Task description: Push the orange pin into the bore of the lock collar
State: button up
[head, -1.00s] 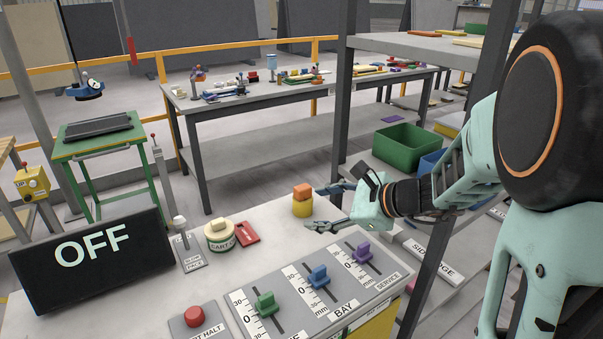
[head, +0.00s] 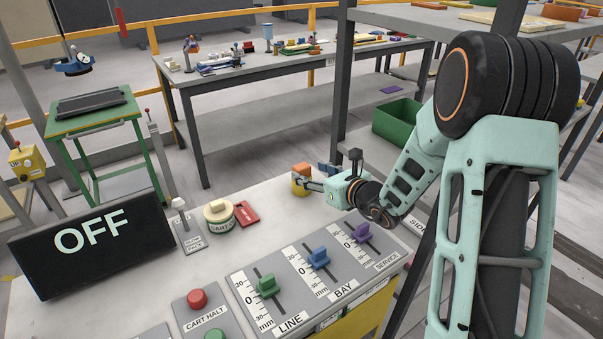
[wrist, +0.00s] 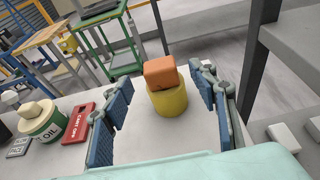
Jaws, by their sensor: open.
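The orange pin (head: 302,168) stands up out of the top of the yellow lock collar (head: 298,186), near the back edge of the pale slab. The wrist view shows the pin's block-like orange head (wrist: 161,72) above the collar (wrist: 168,104), which stands upright. My gripper (head: 309,176) is open at the collar's right side in the head view. In the wrist view its blue-padded fingers (wrist: 164,88) lie left and right of the pin and collar, with gaps on both sides. The bore is hidden under the pin's head.
A round tin (head: 219,215) and a red card (head: 246,213) lie left of the collar. A lever (head: 183,225), sliders (head: 318,258), a red button (head: 197,299) and a black OFF display (head: 95,245) occupy the slab's front and left. A shelf post (head: 343,90) rises behind.

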aim_at(303, 167)
jog(key=x, duration=0.5)
jog(key=shift+w+a+r+p, duration=0.1)
jog(key=shift+r+p, duration=0.1)
jog(key=shift+p, duration=0.15)
jog(key=shift+c, duration=0.5)
jog(key=c, duration=1.3)
jog(key=shift+r, duration=0.1)
jog(key=shift+c, duration=0.2)
